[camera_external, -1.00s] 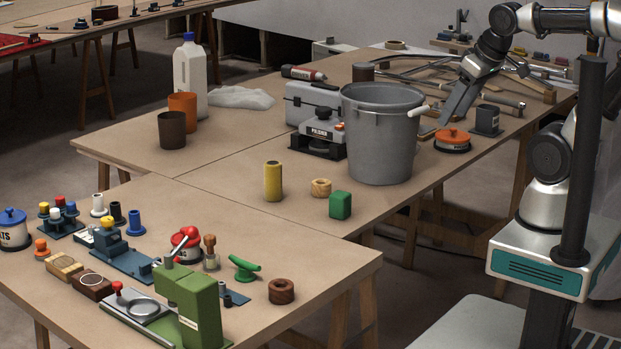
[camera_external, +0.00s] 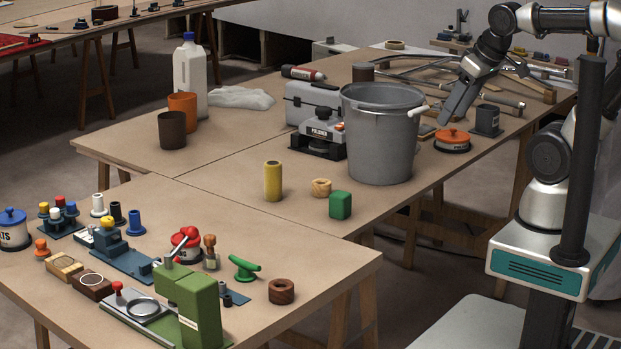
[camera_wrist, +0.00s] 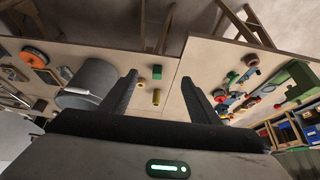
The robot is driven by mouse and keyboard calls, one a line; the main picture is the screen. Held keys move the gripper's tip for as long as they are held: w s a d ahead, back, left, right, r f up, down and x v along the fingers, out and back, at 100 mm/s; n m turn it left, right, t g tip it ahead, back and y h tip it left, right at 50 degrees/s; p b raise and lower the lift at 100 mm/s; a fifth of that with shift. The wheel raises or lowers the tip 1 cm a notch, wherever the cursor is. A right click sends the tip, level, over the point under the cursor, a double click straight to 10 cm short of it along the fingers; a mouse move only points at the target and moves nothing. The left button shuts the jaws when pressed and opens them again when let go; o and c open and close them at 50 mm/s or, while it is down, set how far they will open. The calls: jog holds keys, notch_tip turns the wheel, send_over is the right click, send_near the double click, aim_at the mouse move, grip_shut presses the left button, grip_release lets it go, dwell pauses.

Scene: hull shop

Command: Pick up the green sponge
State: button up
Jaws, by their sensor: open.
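The green sponge (camera_external: 340,205) is a small green block standing on the far table near its front edge, right of a yellow cylinder and in front of the grey bucket. In the wrist view the sponge (camera_wrist: 157,72) appears between my two fingers, at a distance below them. My gripper (camera_external: 447,118) hangs above the right side of the table, past the bucket and well apart from the sponge. In the wrist view my gripper (camera_wrist: 159,79) is open with nothing between its fingers.
The tall grey bucket (camera_external: 379,140) stands between my gripper and the sponge. A yellow cylinder (camera_external: 273,181) and a wooden ring (camera_external: 321,187) are close to the sponge. An orange-topped tin (camera_external: 453,140) sits below my gripper. The near table holds several tools, including a green press (camera_external: 195,305).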

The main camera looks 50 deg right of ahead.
jog(key=n+g+b, duration=0.1)
jog(key=g+b, duration=0.1)
jog(key=g, duration=0.4)
send_over(340, 194)
jog(key=f, duration=2.2)
jog(key=shift+s+d, duration=0.1)
jog(key=shift+d, duration=0.15)
jog(key=shift+f+b, duration=0.3)
jog(key=shift+f, duration=2.75)
jog(key=shift+a+r, duration=0.1)
jog(key=c, duration=1.1)
